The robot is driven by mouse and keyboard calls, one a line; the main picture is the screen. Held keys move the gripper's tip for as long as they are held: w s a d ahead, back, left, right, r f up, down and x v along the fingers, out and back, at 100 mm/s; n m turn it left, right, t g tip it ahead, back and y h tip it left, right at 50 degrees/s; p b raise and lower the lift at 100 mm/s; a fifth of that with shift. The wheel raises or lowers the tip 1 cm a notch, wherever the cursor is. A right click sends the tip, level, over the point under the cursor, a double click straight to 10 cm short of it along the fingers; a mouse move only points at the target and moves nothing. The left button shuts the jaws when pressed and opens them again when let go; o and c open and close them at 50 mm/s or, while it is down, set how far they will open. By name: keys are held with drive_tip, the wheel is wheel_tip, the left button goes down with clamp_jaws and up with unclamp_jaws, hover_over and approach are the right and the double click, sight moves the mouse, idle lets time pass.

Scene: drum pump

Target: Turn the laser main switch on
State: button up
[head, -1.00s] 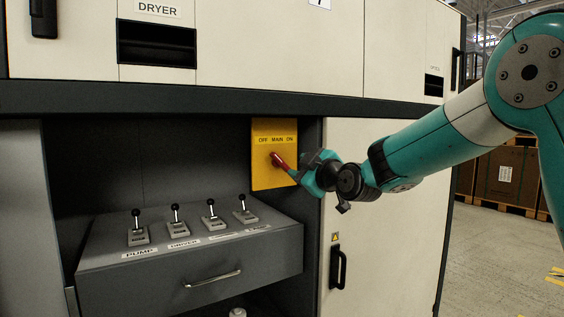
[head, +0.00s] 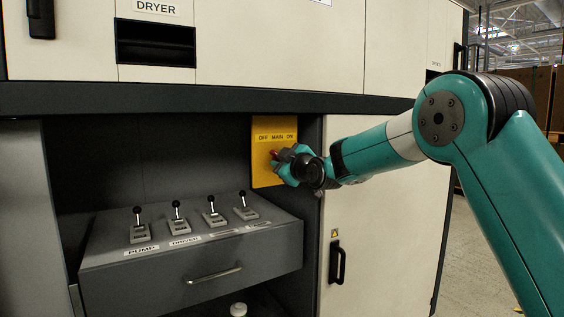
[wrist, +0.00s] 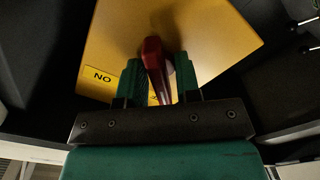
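The laser main switch is a red handle (wrist: 154,62) on a yellow panel (head: 262,177) labelled OFF MAIN ON. In the head view only a bit of the red handle (head: 274,154) shows beside my gripper (head: 284,163), which covers the rest. In the wrist view the handle stands between the two teal fingers of my gripper (wrist: 160,85), slightly tilted against them. The fingers are apart, one on each side, and very near the handle; firm contact does not show. The ON label (wrist: 101,75) appears upside down at the left in the wrist view.
A dark ledge (head: 190,100) runs above. A pale cabinet door with a black handle (head: 337,263) is to the right.

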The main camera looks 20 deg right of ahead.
drive_tip(key=shift+m, duration=0.3)
drive_tip(key=m+b, duration=0.1)
drive_tip(key=m, duration=0.2)
drive_tip(key=shift+m+b, duration=0.4)
drive_tip(key=m, duration=0.4)
drive_tip(key=shift+m+b, duration=0.3)
drive_tip(key=shift+b, duration=0.1)
drive_tip(key=m, duration=0.8)
drive_tip(key=shift+m, duration=0.6)
drive_tip(key=o, duration=0.6)
drive_tip(key=shift+s, duration=0.1)
